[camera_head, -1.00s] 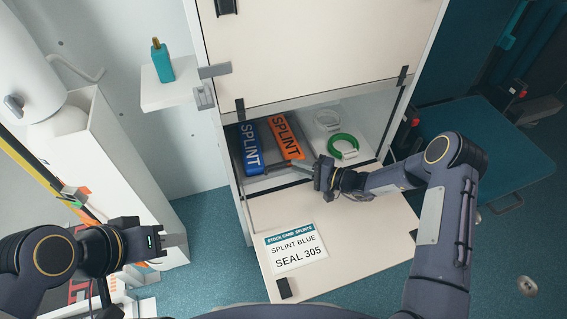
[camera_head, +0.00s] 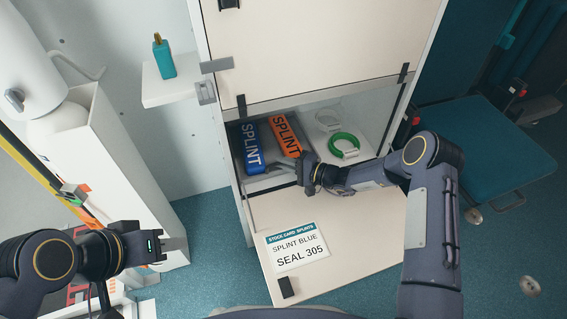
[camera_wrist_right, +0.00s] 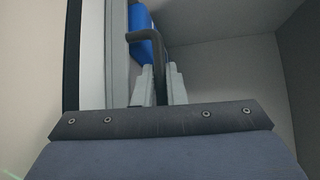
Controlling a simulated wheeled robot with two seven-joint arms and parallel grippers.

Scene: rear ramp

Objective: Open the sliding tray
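The sliding tray (camera_head: 238,161) is a grey tray low in the open cabinet, holding a blue splint pack (camera_head: 251,148) and an orange splint pack (camera_head: 285,137). My right gripper (camera_head: 300,167) is at the tray's front, right of the blue pack's near end. In the right wrist view its two light grey fingers (camera_wrist_right: 160,86) lie close on both sides of a dark bent handle (camera_wrist_right: 146,37) and look shut on it. The blue pack (camera_wrist_right: 140,20) shows behind the handle. My left gripper (camera_head: 174,249) is away at the lower left; its finger gap is unclear.
The lowered cabinet flap (camera_head: 350,245) with a splint label (camera_head: 297,247) lies below my right arm. A green ring (camera_head: 344,146) and a pale ring (camera_head: 328,121) sit right of the tray. A small shelf (camera_head: 172,93) with a teal bottle (camera_head: 162,57) is at left.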

